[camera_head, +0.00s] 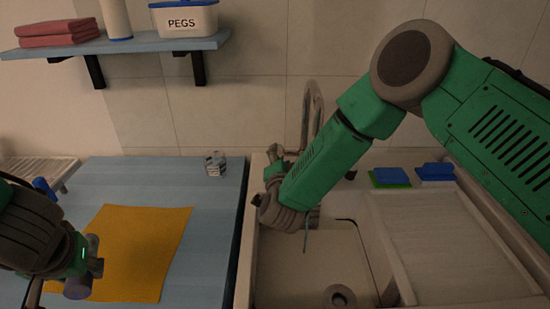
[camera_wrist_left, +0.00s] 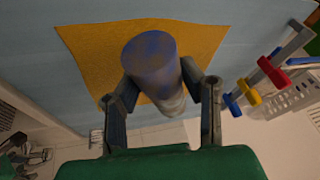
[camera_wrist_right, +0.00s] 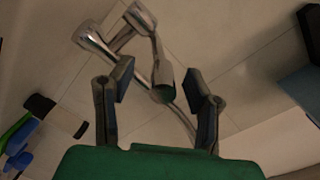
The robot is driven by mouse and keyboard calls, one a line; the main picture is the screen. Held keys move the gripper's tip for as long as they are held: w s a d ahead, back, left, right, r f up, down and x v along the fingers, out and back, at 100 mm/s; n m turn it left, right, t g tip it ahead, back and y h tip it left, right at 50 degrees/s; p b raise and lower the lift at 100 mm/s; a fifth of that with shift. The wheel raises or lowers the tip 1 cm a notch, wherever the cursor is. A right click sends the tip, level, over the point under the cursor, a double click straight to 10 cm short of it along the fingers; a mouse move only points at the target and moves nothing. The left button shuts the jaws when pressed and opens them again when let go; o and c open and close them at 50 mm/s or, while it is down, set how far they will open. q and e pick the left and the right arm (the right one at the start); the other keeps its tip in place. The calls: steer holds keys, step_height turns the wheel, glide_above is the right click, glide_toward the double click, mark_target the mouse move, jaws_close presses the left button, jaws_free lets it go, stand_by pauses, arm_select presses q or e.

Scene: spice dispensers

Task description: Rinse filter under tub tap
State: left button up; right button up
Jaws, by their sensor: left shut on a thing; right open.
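The filter is a cylinder with a blue-purple end (camera_wrist_left: 152,60), and it also shows at the lower left of the head view (camera_head: 78,289). My left gripper (camera_wrist_left: 162,90) is shut around it above the orange cloth. The chrome tap (camera_head: 312,108) rises behind the tub (camera_head: 295,262). My right gripper (camera_wrist_right: 158,82) is open, and chrome tap parts (camera_wrist_right: 160,60) show between and beyond its fingers. In the head view my right forearm hides part of the tap. A thin bluish streak (camera_head: 306,236) hangs below it; I cannot tell if it is water.
The orange cloth (camera_head: 150,235) lies on the blue worktop (camera_head: 215,215). A small jar (camera_head: 215,164) stands at the worktop's back. Blue and green sponges (camera_head: 390,178) lie right of the tap. A ribbed board (camera_head: 440,240) covers the tub's right side. A shelf (camera_head: 130,45) hangs above.

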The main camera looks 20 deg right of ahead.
steer(key=f+v, duration=0.1)
steer(key=v, duration=1)
steer(key=shift+s+a+r, duration=0.15)
steer(key=shift+s+r, duration=0.1)
steer(key=shift+r, duration=0.25)
